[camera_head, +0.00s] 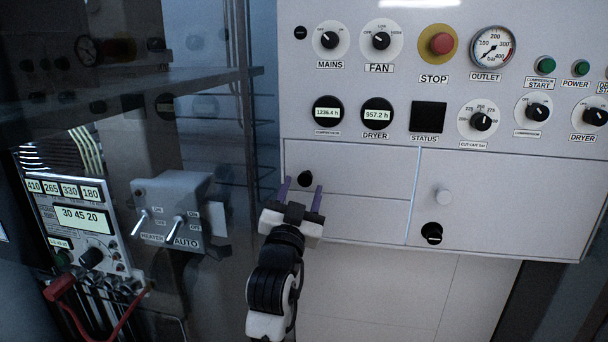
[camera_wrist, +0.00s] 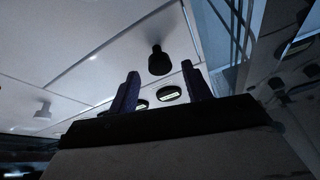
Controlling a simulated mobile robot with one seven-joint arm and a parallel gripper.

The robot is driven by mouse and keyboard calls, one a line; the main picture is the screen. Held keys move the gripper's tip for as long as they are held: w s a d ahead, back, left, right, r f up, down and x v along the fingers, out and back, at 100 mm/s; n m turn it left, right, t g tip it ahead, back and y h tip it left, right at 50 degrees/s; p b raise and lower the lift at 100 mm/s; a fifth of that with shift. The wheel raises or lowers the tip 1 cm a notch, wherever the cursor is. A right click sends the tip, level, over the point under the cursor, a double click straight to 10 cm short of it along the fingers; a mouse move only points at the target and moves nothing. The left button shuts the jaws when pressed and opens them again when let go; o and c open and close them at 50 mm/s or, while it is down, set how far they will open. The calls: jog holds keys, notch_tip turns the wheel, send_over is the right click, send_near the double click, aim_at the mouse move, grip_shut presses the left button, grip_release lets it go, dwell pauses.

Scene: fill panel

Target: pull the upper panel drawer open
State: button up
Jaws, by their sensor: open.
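The upper panel drawer (camera_head: 360,170) is a flat light-grey front below the dials, and it sits flush with the panel. Its small black knob (camera_head: 305,178) is near the drawer's left end. My gripper (camera_head: 301,195) is open, with its two purple fingers pointing up toward the knob, one on each side of it in the head view. In the wrist view the knob (camera_wrist: 159,60) stands beyond and between the fingertips (camera_wrist: 163,78). I see no contact, and the gap in depth is hard to judge. Nothing is held.
A lower drawer front (camera_head: 365,218) lies below. To the right is a door with a white knob (camera_head: 443,197) and a black lock (camera_head: 432,233). A switch box (camera_head: 172,210) and a meter unit (camera_head: 80,215) stand to the left. The red stop button (camera_head: 441,44) is above.

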jog(key=shift+p+x, duration=0.3)
jog(key=shift+x, duration=1.05)
jog(key=shift+c, duration=0.4)
grip_shut()
